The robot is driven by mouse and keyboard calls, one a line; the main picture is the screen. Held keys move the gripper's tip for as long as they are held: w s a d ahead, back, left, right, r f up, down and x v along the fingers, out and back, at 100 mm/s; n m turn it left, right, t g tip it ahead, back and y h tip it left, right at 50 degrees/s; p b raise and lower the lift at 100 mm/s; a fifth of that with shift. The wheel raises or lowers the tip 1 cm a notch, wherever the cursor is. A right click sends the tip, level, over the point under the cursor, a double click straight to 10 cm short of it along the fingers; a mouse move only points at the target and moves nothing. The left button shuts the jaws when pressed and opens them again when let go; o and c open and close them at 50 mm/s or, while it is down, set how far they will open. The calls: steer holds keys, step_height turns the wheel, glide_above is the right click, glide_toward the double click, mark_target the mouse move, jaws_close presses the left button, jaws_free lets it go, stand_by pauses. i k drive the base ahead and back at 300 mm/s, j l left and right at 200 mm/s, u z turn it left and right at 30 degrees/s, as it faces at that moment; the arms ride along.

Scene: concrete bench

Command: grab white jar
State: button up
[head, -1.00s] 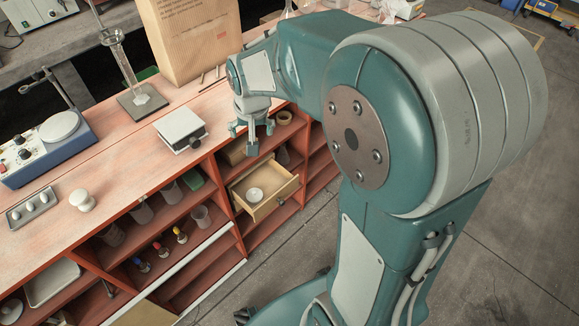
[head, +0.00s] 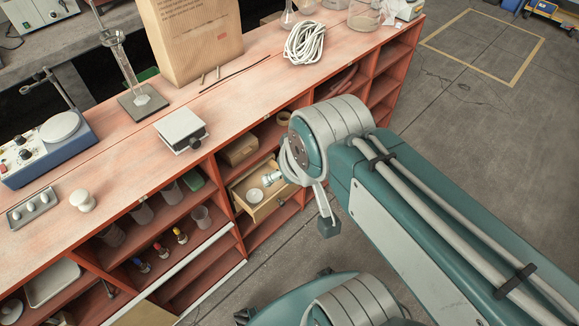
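A small round white jar (head: 254,196) sits inside the open wooden drawer (head: 261,211), seen from above. Another small white round-topped object (head: 83,200) stands on the red bench top at the left; I cannot tell which one the task names. My gripper (head: 268,180) is at the drawer, just up and right of the white jar in the picture, with the wrist over the drawer's right side. Its fingers are small and partly hidden, so their opening is unclear. The jar appears apart from the fingers.
The red bench (head: 120,155) has open shelves around the drawer. A white box-like device (head: 181,129), a paper bag (head: 190,40) and coiled white cable (head: 305,43) stand on top. Glassware stands on the shelf left of the drawer. The floor at right is open.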

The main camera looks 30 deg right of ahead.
mark_target(89, 205)
steer(key=u, duration=1.3)
steer(key=i+j+z, duration=0.45)
steer(key=j, duration=0.2)
steer(key=i+j+z, duration=0.25)
steer(key=j, duration=0.15)
